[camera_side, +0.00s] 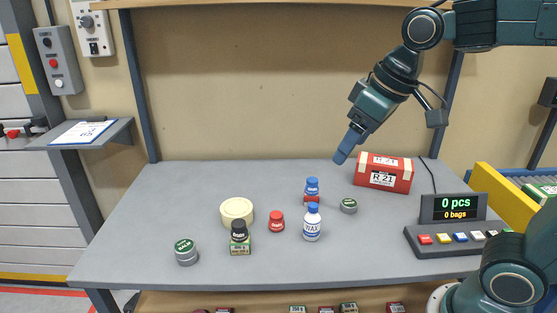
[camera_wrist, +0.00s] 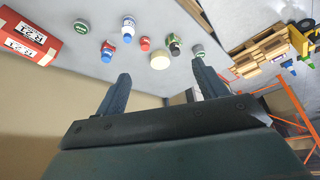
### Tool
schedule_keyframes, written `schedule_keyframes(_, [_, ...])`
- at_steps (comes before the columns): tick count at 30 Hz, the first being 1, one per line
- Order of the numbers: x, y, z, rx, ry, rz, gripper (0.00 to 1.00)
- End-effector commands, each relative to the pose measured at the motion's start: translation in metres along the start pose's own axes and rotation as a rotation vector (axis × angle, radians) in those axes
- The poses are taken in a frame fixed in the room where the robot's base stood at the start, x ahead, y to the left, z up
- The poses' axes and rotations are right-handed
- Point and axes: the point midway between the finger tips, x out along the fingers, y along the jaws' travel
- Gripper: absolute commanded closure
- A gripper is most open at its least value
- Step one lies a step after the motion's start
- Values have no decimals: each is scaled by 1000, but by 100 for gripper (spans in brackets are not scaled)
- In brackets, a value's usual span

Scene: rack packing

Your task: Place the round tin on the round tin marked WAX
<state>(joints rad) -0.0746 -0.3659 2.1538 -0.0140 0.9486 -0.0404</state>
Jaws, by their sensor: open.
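Two round tins with green lids stand apart on the grey table. One is at the front left in the side view (camera_side: 186,253), and the other is right of the bottles (camera_side: 348,205). In the wrist view the first is at right (camera_wrist: 198,50), the other near the red box (camera_wrist: 81,28). Both carry pale lettering too small to read, so I cannot tell which says WAX. My gripper (camera_side: 343,155) is high above the table's back edge, left of the red box. In the wrist view its fingers (camera_wrist: 160,82) are apart with nothing between them.
Between the tins stand a cream round container (camera_side: 237,209), a black-capped bottle (camera_side: 240,238), a small red jar (camera_side: 279,222), a white bottle (camera_side: 312,225) and a blue-capped red bottle (camera_side: 312,190). A red R 21 box (camera_side: 383,174) and a counter display (camera_side: 455,207) are at right. The front middle is clear.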

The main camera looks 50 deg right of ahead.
Motion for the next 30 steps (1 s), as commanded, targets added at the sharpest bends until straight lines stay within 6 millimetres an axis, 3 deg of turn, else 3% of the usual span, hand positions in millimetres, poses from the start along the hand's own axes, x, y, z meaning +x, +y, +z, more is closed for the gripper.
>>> schedule_keyframes(6, [-8, 7, 58, 59, 44, 21, 29])
schedule_keyframes(13, [-4, 9, 103, 103, 76, 37, 29])
schedule_keyframes(19, [-1, 10, 118, 119, 86, 43, 29])
schedule_keyframes(30, [-1, 10, 118, 119, 86, 43, 29])
